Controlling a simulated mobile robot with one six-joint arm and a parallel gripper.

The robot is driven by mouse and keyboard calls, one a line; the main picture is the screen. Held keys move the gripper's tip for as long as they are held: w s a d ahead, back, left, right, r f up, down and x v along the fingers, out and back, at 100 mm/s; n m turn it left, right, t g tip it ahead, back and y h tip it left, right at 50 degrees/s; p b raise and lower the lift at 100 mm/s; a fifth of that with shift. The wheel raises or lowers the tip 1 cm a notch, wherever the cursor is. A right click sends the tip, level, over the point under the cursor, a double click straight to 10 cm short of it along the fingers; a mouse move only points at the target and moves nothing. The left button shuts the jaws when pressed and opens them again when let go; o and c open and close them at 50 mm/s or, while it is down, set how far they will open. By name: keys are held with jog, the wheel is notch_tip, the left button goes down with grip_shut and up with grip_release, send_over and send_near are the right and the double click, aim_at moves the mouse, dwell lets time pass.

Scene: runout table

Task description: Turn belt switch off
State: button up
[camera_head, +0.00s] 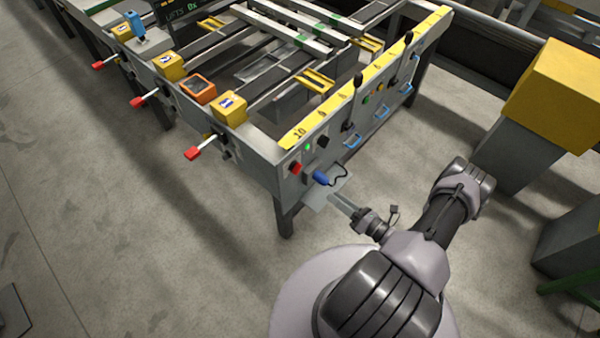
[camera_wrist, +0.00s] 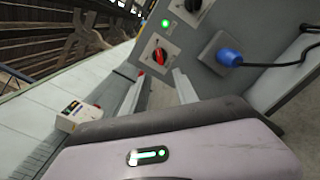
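A rotary switch with a red and black knob (camera_wrist: 159,54) sits on the grey end panel of the runout table in the wrist view; its red part also shows in the head view (camera_head: 295,168). A lit green lamp (camera_wrist: 165,22) is beside it. A second, black knob (camera_wrist: 193,5) is at the top edge. No label shows which is the belt switch. My gripper (camera_wrist: 159,74) is open and empty, its two fingers apart and pointing toward the red and black knob. In the head view my gripper (camera_head: 336,200) is in front of the panel, below the knob.
A blue plug (camera_wrist: 229,57) with a black cable sticks out close to the knob, on the gripper's right. Blue handles (camera_head: 352,140) stand out along the panel. A yellow box on a grey post (camera_head: 550,95) stands at the right.

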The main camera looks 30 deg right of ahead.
aim_at(299, 171)
jog(key=b+x, duration=0.2)
jog(key=x, duration=1.2)
jog(key=shift+w+a, duration=0.15)
jog(key=shift+w, duration=0.2)
jog(key=shift+c, duration=0.2)
grip_shut()
